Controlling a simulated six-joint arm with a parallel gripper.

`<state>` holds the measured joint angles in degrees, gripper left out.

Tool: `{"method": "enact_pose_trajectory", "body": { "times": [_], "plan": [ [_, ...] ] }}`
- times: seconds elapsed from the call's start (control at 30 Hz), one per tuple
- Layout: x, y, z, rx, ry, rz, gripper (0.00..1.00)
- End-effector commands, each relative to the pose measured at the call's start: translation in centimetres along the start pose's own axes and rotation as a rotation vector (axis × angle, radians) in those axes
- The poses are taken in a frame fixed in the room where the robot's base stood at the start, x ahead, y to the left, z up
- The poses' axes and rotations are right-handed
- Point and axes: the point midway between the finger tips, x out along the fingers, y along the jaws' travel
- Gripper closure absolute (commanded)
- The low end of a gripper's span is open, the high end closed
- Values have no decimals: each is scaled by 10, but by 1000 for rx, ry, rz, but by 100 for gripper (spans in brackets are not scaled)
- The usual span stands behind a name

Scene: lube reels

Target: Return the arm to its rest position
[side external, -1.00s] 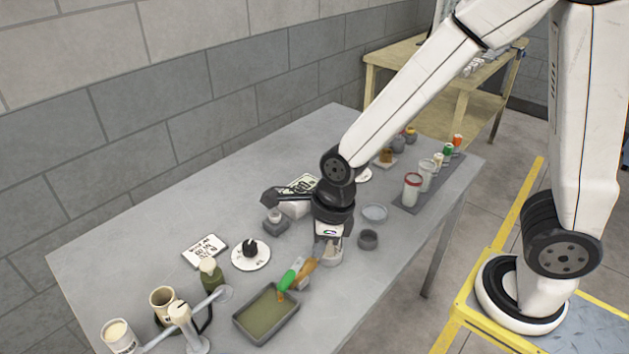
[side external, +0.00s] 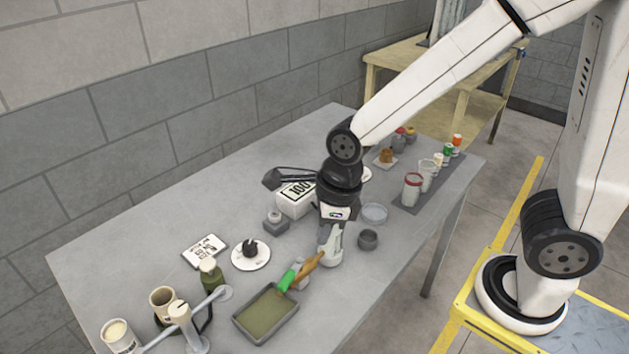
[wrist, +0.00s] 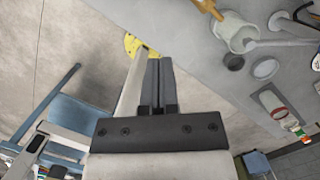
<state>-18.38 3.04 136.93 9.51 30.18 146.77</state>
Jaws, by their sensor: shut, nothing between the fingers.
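My gripper (side external: 326,232) hangs over the middle of the grey table (side external: 130,235) in the side external view, close to a white cup (side external: 333,252) with a brush (side external: 309,266) beside or in it. I cannot tell whether they touch in that view. In the wrist view my gripper (wrist: 155,62) has its two fingers together with nothing between them. There the white cup (wrist: 232,38) lies off to the upper right, apart from the fingers.
A green tray (side external: 266,313) lies in front. A small dark cup (side external: 368,239) and a clear dish (side external: 374,213) stand right of my gripper. A white box (side external: 293,202) is behind it. Several jars, including a red-rimmed one (side external: 412,187), stand farther right.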

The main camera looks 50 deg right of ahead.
Motion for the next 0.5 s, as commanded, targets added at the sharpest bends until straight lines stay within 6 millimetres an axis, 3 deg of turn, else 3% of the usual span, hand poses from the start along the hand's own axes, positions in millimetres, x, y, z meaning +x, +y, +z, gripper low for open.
{"method": "enact_pose_trajectory", "body": {
  "times": [0.27, 0.5],
  "plan": [
    [1, -6, -5, -124, 2, -10, 100],
    [2, -16, -15, -397, 7, -30, 100]
  ]
}}
